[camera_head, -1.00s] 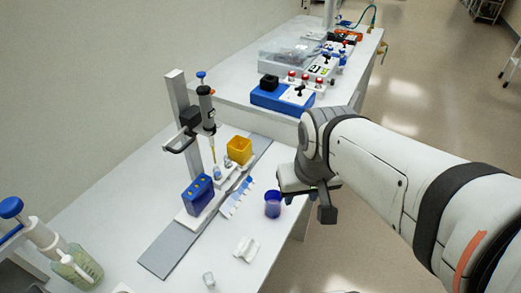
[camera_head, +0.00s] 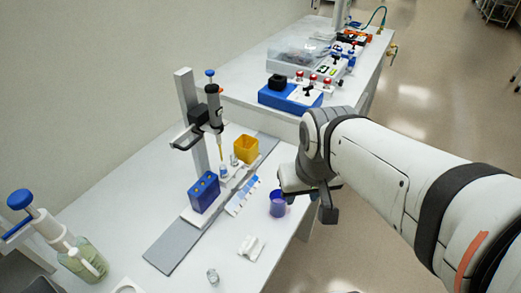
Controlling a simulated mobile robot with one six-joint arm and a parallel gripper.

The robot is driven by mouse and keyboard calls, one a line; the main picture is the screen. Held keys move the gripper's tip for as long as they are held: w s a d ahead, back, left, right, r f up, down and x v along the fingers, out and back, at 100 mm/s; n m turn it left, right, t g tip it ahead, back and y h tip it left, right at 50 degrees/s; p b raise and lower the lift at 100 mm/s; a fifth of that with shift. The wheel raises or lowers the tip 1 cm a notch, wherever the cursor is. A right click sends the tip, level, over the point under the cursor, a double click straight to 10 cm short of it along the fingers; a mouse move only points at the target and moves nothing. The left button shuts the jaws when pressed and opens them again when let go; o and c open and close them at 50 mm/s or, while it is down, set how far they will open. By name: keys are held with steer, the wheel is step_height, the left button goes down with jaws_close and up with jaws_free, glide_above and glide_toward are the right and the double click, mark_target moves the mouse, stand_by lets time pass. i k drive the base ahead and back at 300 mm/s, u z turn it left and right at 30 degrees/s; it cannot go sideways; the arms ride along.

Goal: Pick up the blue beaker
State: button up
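The blue beaker (camera_head: 278,204) is a small blue-violet cup standing upright near the right edge of the white bench (camera_head: 140,200). My gripper (camera_head: 308,196) hangs at the end of my arm, just right of the beaker and slightly above it in the picture. One dark finger shows at the bench edge; the other is largely hidden by the wrist. The beaker shows whole or nearly whole beside the gripper, with no visible grip on it. Whether the fingers are open or shut is not clear.
A pipette on a stand (camera_head: 195,125), a yellow box (camera_head: 245,149), a blue rack (camera_head: 203,194) and a pale blue strip (camera_head: 243,196) stand left of the beaker. A white holder (camera_head: 251,247) and small glass vessel (camera_head: 213,275) lie nearer. A blue device (camera_head: 290,97) sits behind.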

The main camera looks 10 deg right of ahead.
mark_target(278, 206)
steer(key=u, duration=2.7)
steer(key=k, duration=1.5)
steer(key=z, duration=2.05)
steer(key=i, duration=1)
steer(key=z, duration=0.05)
